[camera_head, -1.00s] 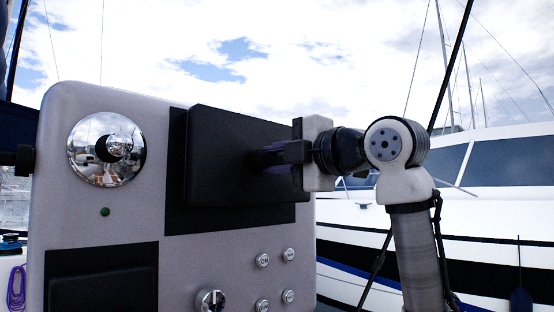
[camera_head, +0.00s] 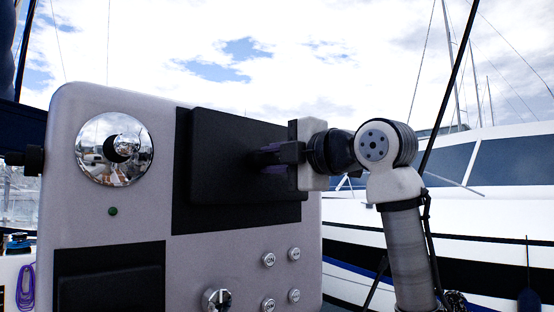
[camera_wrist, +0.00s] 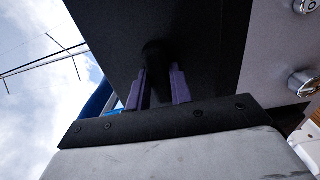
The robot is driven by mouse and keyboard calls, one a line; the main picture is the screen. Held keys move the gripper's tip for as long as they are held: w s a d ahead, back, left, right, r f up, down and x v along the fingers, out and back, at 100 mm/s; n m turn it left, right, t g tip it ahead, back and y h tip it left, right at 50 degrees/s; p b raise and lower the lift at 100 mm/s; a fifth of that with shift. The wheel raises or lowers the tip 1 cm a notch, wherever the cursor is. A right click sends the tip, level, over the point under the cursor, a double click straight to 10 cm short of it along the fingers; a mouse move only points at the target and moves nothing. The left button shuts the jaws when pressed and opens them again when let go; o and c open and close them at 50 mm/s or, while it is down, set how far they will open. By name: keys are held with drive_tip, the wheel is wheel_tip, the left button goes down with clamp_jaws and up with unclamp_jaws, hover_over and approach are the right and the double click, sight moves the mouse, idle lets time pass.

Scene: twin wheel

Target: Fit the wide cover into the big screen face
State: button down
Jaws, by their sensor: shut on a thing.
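The wide cover (camera_head: 225,150) is a black rectangular slab in front of the big screen face (camera_head: 181,212), a black rectangle on the upper right of the grey panel. The cover hides most of the face; a dark strip shows to its left and below. My gripper (camera_head: 268,155) reaches in from the right and is shut on a knob at the cover's front. In the wrist view the purple fingers (camera_wrist: 160,88) flank a dark round knob under the cover (camera_wrist: 185,30). Whether the cover touches the face cannot be told.
The grey panel (camera_head: 90,215) carries a chrome round fitting (camera_head: 113,149) at upper left, a second black cover (camera_head: 108,288) at lower left, a chrome knob (camera_head: 216,300) and several small round buttons (camera_head: 269,259). Boats stand behind.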

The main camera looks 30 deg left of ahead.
drive_tip(key=shift+a, duration=0.3)
drive_tip(key=c, duration=1.2)
unclamp_jaws()
drive_tip(key=shift+w+a, duration=0.1)
drive_tip(key=shift+o, duration=0.2)
drive_tip(key=shift+f, duration=0.1)
drive_tip(key=b+v, duration=0.4)
drive_tip(key=v, duration=1)
